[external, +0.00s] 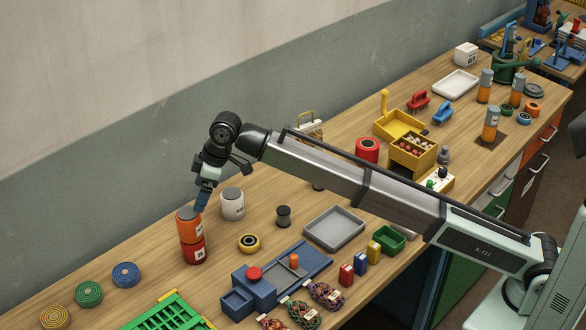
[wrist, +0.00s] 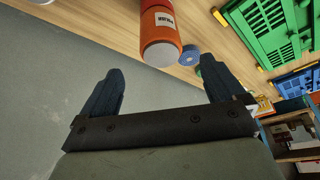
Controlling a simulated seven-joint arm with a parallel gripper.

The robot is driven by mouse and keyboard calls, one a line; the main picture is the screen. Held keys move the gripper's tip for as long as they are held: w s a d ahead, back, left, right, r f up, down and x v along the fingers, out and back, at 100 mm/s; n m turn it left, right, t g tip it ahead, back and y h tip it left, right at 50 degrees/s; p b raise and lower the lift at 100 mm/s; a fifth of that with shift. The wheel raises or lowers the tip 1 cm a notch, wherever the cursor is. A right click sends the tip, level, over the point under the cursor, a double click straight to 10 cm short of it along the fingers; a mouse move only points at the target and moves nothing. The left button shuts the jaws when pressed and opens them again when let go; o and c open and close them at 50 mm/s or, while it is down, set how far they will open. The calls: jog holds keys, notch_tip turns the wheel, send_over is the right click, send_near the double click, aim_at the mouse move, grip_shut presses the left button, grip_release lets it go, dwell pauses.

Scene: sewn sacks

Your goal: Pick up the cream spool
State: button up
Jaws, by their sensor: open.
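The cream spool (external: 232,206), a pale cylinder with a grey top and a label, stands upright on the wooden table. In the external view it is just right of an orange spool (external: 189,224) stacked on a red spool (external: 192,251). My gripper (external: 200,207) is open and empty, with its blue fingers beside the top of the orange spool, left of the cream one. In the wrist view the open fingers (wrist: 160,67) point toward the end of the orange spool (wrist: 160,30). A pale sliver at the top left edge may be the cream spool; I cannot tell.
A black spool (external: 284,216) and a yellow-black roll (external: 249,243) stand near the cream spool. A grey tray (external: 334,229) and a blue fixture (external: 277,279) lie farther right and in front. Coils, including a blue one (external: 126,274), lie at left. The wall rises behind the table.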

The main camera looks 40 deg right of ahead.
jog(key=c, duration=0.3)
jog(key=shift+d, duration=0.1)
jog(key=w+d+f+m, duration=0.1)
jog(key=w+d, duration=0.2)
jog(key=d, duration=0.8)
jog(key=w+d+f+m+t+h, duration=0.15)
jog(key=w+d, duration=0.25)
jog(key=d, duration=0.7)
jog(key=w+d+m+g, duration=0.1)
jog(key=w+d+m, duration=0.15)
jog(key=d, duration=0.75)
jog(key=s+d+f+n, duration=0.1)
jog(key=s+d+f, duration=0.2)
jog(key=d, duration=0.7)
jog(key=s+d+f+n+g+h, duration=0.2)
jog(key=s+n+g, duration=0.1)
jog(key=s+n, duration=0.65)
jog(key=shift+n, duration=0.95)
jog(key=f, duration=0.2)
jog(key=w+f, duration=0.1)
jog(key=f, duration=0.5)
jog(key=shift+w, duration=0.35)
jog(key=shift+w+d+f, duration=0.1)
jog(key=shift+d+f, duration=0.05)
jog(key=shift+f, duration=1.2)
jog(key=shift+d+f, duration=0.1)
jog(key=shift+f, duration=1.2)
